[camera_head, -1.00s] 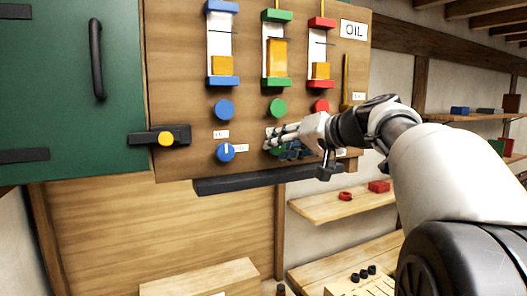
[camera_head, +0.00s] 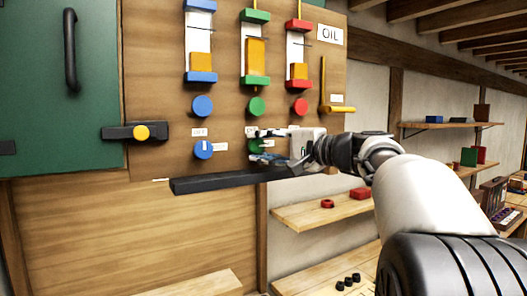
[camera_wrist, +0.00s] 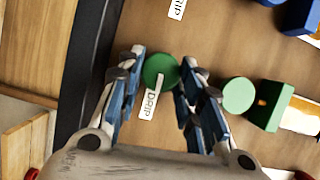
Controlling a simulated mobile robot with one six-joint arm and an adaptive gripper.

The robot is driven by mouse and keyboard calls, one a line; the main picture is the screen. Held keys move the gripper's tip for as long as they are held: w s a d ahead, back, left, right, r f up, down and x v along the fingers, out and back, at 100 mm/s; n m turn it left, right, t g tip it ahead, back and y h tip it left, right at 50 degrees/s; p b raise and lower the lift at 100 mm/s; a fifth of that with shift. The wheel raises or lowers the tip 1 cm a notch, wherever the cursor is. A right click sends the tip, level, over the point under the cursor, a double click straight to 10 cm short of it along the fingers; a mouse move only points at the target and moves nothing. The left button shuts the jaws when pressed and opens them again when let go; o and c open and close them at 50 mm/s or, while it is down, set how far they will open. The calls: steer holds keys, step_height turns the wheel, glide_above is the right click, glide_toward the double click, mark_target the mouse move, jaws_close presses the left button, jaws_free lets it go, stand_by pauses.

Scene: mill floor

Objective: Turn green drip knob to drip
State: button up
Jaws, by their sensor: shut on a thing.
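The green drip knob (camera_wrist: 160,70) is a round green disc on the wooden panel. In the wrist view it lies between my two fingertips, with a white mark at its edge beside a white DRIP label (camera_wrist: 150,105). My gripper (camera_wrist: 162,82) is shut on this knob; it also shows in the head view (camera_head: 262,147), where it hides most of the knob. Another green knob (camera_head: 257,107) sits above it, under the green oil gauge (camera_head: 255,55); it also shows in the wrist view (camera_wrist: 238,95).
Blue knobs (camera_head: 203,149) are to the left and a red knob (camera_head: 299,106) to the upper right. A yellow lever (camera_head: 338,109) is at the panel's right edge. A dark ledge (camera_head: 225,181) runs just below my gripper. A green door (camera_head: 60,120) is at left.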

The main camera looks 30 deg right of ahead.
steer(key=shift+m, duration=0.4)
stand_by(0.3)
steer(key=o, duration=1)
steer(key=shift+o, duration=0.2)
steer(key=v, duration=1.2)
steer(key=shift+f, duration=0.3)
